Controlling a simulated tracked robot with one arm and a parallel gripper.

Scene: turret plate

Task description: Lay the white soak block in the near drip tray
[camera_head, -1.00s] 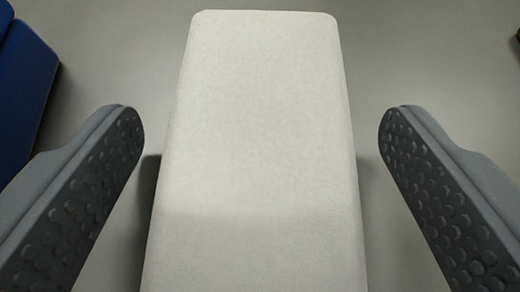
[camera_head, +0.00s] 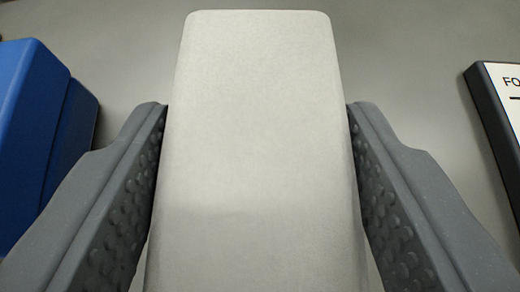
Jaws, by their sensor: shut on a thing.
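The white soak block (camera_head: 258,130) fills the middle of the view, long side running away from me. My gripper (camera_head: 258,108) is shut on it, with one grey dimpled finger against each long side. The near end of the block runs out of the bottom of the picture. No drip tray can be made out in this view. Whether the block touches the surface below cannot be told.
A blue box-like object (camera_head: 35,130) stands at the left edge, close to the left finger. A dark-framed white panel with lettering (camera_head: 505,110) is at the right edge, partly cut off. Plain grey surface (camera_head: 415,70) lies between.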

